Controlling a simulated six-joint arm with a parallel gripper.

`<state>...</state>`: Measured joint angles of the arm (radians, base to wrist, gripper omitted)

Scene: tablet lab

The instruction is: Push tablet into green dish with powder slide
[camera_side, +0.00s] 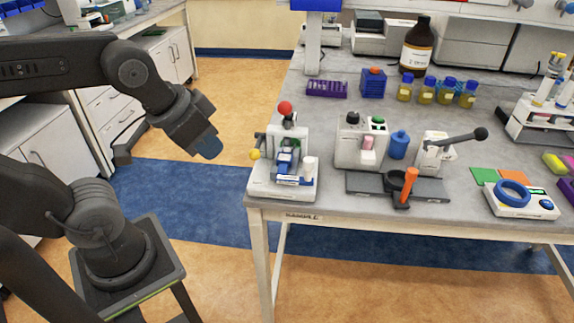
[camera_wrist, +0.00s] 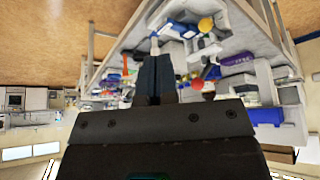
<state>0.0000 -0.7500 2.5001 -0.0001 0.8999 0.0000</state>
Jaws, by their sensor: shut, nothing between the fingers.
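My gripper (camera_side: 208,147) is in the air left of the bench, apart from everything on it. In the wrist view its two dark fingers (camera_wrist: 155,62) are together with nothing held. The nearest device on the bench is a white stand (camera_side: 258,184) with a red ball knob (camera_side: 285,108), a yellow knob (camera_side: 254,155) and blue parts (camera_side: 286,160). I cannot tell which part is the powder slide. I cannot make out the tablet or a green dish. A flat green square (camera_side: 484,175) lies farther right.
A white box device (camera_side: 350,150), a black-knobbed lever (camera_side: 465,139) and an orange-handled tool (camera_side: 409,184) stand right of the stand. A blue ring (camera_side: 513,193) sits on a white device. Bottles (camera_side: 417,47) and vials stand behind. The air between gripper and bench is free.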

